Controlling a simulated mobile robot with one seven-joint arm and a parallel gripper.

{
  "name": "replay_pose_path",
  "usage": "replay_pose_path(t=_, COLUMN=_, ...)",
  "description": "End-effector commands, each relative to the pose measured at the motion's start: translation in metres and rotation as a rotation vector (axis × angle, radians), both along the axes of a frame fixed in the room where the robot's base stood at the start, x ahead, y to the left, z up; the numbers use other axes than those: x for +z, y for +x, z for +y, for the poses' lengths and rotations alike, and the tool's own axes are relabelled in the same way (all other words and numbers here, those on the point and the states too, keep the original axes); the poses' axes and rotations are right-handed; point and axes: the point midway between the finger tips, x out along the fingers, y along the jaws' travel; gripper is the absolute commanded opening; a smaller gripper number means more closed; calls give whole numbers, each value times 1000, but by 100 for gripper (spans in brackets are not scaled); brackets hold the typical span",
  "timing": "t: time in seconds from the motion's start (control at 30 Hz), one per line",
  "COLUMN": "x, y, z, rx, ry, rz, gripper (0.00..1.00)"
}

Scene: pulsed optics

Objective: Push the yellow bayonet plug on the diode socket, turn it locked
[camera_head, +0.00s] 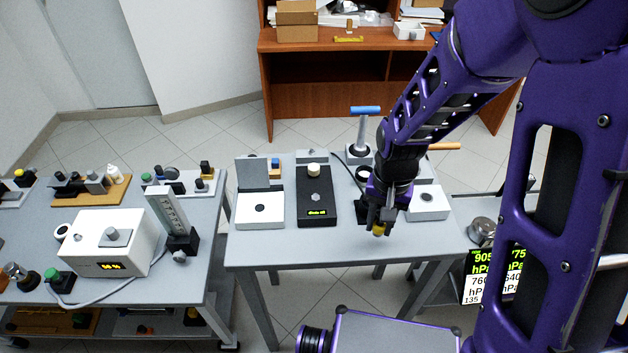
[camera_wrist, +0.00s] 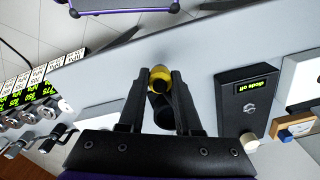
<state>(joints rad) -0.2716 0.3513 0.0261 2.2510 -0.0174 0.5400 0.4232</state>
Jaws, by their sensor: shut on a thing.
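My gripper (camera_head: 379,221) is shut on the yellow plug (camera_head: 378,230) above the front right part of the middle table. In the wrist view the plug (camera_wrist: 160,77) shows as a yellow end with a dark body between the two fingers (camera_wrist: 160,88). The black diode unit (camera_head: 315,213) stands to the left of my gripper, apart from the plug. In the wrist view this unit (camera_wrist: 231,119) is at the right, and its display reads "diode off". A small grey fitting, probably the socket, shows on its top, with a cream knob behind.
A white box with an open lid (camera_head: 260,215) stands left of the diode unit. A white block with a dark round opening (camera_head: 427,203) stands right of my gripper. A blue-handled post (camera_head: 362,132) rises behind. The table's front strip (camera_head: 300,252) is clear.

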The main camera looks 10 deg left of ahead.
Motion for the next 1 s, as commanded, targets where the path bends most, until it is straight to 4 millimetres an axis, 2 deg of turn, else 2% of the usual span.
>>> replay_pose_path(t=0.07, x=5, y=0, z=0, rx=0, ry=0, rz=0, gripper=0)
replay_pose_path(t=0.47, x=7, y=0, z=0, rx=0, ry=0, rz=-1, gripper=0)
replay_pose_path(t=1.0, x=55, y=0, z=0, rx=0, ry=1, rz=-1, gripper=0)
